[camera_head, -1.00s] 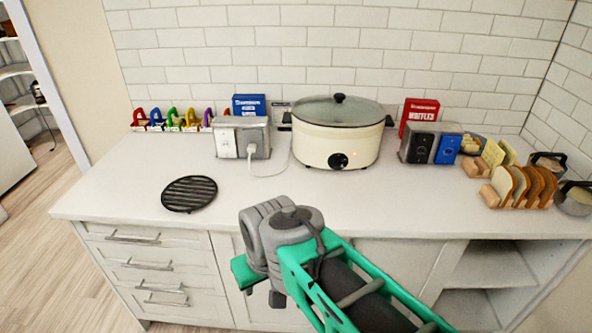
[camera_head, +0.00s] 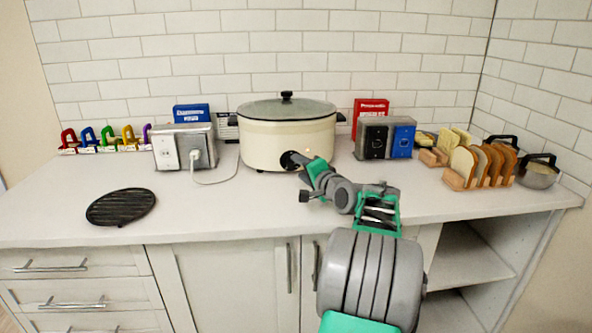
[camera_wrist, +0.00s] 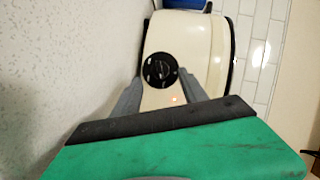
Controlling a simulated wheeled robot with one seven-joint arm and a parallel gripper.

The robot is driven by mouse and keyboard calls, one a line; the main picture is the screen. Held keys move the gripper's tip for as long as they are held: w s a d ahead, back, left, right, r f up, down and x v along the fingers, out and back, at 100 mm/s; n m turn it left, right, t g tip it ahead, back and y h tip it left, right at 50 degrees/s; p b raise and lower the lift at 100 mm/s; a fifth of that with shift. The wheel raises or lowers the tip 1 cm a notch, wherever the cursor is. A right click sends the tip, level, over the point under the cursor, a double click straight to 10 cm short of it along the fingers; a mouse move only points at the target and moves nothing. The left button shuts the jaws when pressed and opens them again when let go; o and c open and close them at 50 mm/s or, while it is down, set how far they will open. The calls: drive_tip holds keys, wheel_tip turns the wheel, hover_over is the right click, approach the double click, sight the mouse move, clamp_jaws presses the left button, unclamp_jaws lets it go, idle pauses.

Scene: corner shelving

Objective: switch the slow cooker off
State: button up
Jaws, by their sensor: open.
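The cream slow cooker (camera_head: 262,147) with a glass lid stands on the counter against the tiled wall. My gripper (camera_head: 298,160) is at the front of the cooker, pointing at the knob. In the wrist view the two grey fingers (camera_wrist: 157,92) are apart, one on each side of the knob's lower edge, with nothing held between them. I cannot tell whether they touch the cooker. In the head view the gripper partly hides the knob.
A metal outlet box (camera_head: 184,147) with a plugged-in white cord stands left of the cooker. A black round grate (camera_head: 121,207) lies at the front left. A second outlet box (camera_head: 376,140) and a toast rack (camera_head: 480,168) stand to the right. The front middle counter is clear.

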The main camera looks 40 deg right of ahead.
sight(294, 164)
drive_tip(key=x, duration=0.3)
drive_tip(key=shift+w, duration=0.2)
drive_tip(key=shift+c, duration=0.4)
clamp_jaws()
